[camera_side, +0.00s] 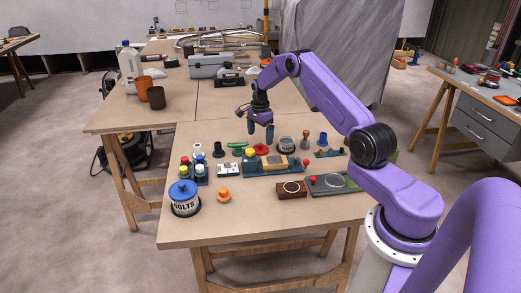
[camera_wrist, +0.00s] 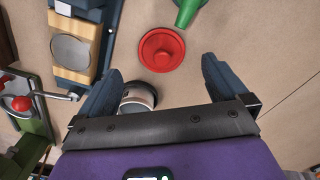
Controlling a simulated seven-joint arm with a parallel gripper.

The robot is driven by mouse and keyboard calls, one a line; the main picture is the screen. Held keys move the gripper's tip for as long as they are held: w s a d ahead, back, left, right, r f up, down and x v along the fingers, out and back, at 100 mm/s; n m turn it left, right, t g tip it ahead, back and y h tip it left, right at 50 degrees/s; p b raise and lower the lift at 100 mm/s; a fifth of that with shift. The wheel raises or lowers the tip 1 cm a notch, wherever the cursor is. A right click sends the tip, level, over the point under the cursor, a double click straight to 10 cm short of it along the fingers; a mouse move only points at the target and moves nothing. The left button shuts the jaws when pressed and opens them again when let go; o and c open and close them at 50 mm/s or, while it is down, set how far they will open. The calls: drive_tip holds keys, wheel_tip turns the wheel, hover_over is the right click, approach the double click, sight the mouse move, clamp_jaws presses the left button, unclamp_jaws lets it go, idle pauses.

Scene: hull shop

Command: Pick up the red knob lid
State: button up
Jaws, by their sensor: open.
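The red knob lid (camera_wrist: 162,49) lies flat on the table, knob up, seen whole in the wrist view. In the side view the red lid (camera_side: 261,149) lies among the other items, just below my gripper. My gripper (camera_side: 260,130) is open and empty and points down above the table. In the wrist view its two fingers (camera_wrist: 160,80) are spread wide, with the lid beyond the tips and between their lines. A grey round jar (camera_wrist: 138,98) shows between the fingers and is partly hidden by the gripper body. The same jar (camera_side: 287,144) stands right of the lid in the side view.
A green tapered object (camera_wrist: 187,12) lies close beside the lid. A wood-and-metal fixture (camera_wrist: 75,45) stands to the left. A bolts jar (camera_side: 184,198) and an orange knob piece (camera_side: 223,196) stand nearer the front. The table's front strip (camera_side: 250,225) is clear.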

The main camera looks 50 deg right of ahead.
sight(261, 148)
drive_tip(key=shift+d+f, duration=0.15)
drive_tip(key=shift+f, duration=2.65)
drive_tip(key=c, duration=1)
